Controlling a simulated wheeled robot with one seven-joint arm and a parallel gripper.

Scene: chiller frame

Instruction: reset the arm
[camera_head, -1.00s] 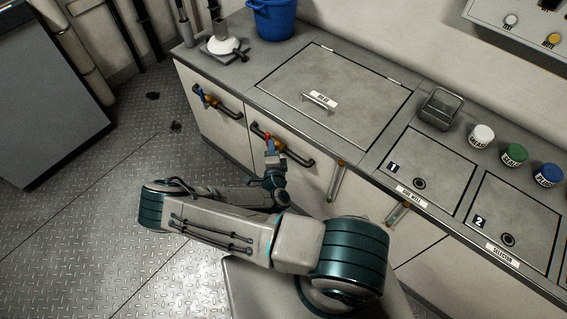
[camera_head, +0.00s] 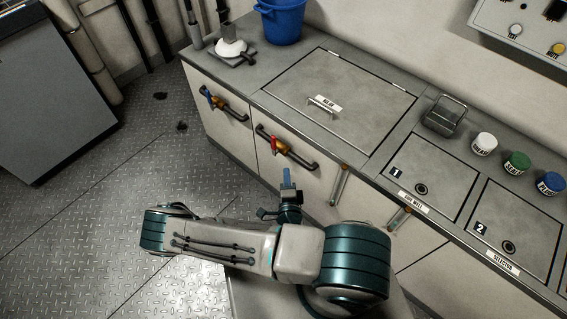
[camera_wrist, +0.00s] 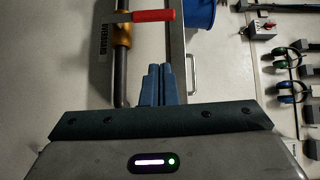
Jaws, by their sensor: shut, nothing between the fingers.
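My gripper (camera_head: 287,178) is in front of the counter's front panel in the head view, with its blue fingers pointing up toward the counter. In the wrist view the two blue fingers (camera_wrist: 157,86) are together, shut and empty. A valve with a red handle (camera_head: 275,144) sits on a pipe on the panel just beyond the fingertips, apart from them. The red handle also shows in the wrist view (camera_wrist: 153,15), above and left of the fingers. A second valve with a blue handle (camera_head: 207,93) is on the panel further left.
The counter has a large hatch (camera_head: 352,92) with a handle and two numbered lids. A blue bucket (camera_head: 284,22), a metal container (camera_head: 441,115) and white, green and blue jars (camera_head: 516,163) stand on it.

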